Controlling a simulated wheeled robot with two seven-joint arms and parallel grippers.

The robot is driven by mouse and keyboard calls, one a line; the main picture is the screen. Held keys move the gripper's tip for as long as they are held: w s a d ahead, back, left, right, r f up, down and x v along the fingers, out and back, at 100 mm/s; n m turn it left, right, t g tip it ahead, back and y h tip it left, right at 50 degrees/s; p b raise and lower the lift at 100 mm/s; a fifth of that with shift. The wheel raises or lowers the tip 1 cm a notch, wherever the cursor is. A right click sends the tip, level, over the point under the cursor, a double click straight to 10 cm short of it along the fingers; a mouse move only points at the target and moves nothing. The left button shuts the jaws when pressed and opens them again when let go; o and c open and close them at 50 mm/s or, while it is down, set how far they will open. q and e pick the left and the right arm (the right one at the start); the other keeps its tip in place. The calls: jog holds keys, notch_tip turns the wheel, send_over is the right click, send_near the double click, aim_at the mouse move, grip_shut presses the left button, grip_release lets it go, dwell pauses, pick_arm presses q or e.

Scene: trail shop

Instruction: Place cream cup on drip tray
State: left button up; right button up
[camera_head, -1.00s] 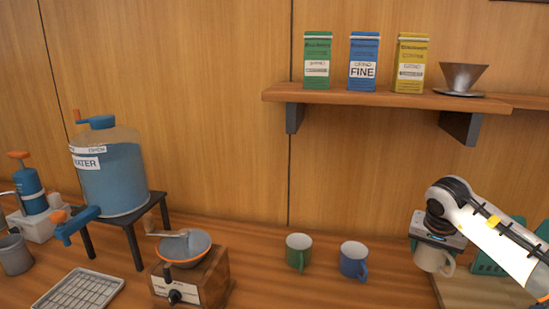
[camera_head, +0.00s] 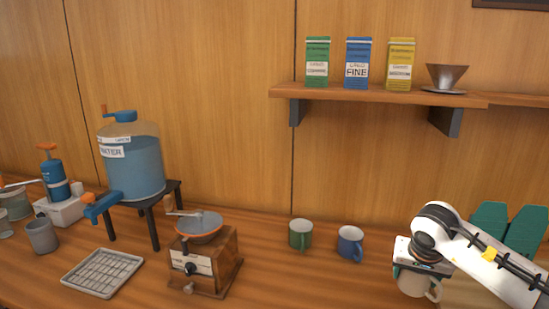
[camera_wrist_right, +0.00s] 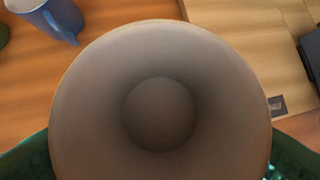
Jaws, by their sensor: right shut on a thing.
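The cream cup (camera_head: 414,284) is upright in my right gripper (camera_head: 418,264) at the lower right of the head view. The gripper is shut on it. In the right wrist view the cream cup (camera_wrist_right: 160,60) fills the middle, and I look down into its empty inside. The fingers show as dark green shapes at the lower corners. The drip tray (camera_head: 103,272), a grey slatted tray, lies on the counter at the lower left, empty and far from the cup. My left gripper is not in view.
A wooden grinder (camera_head: 204,262) stands just right of the tray, and a water tank (camera_head: 135,165) on a stand behind it. A green mug (camera_head: 300,234) and a blue mug (camera_head: 349,243) stand mid-counter. A grey cup (camera_head: 42,235) stands left. A shelf (camera_head: 380,94) hangs above.

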jog(key=s+a+f+n, duration=0.1)
jog(key=s+a, duration=0.3)
jog(key=s+a+f+n+y, duration=0.1)
jog(key=s+a+n, duration=0.1)
jog(key=s+a, duration=0.2)
jog(key=s+a+f+n+y, duration=0.1)
jog(key=s+a+n, duration=0.1)
jog(key=s+a, duration=0.2)
jog(key=shift+s+f+t, duration=0.1)
jog(key=shift+s+t, duration=0.05)
jog(key=shift+t, duration=0.15)
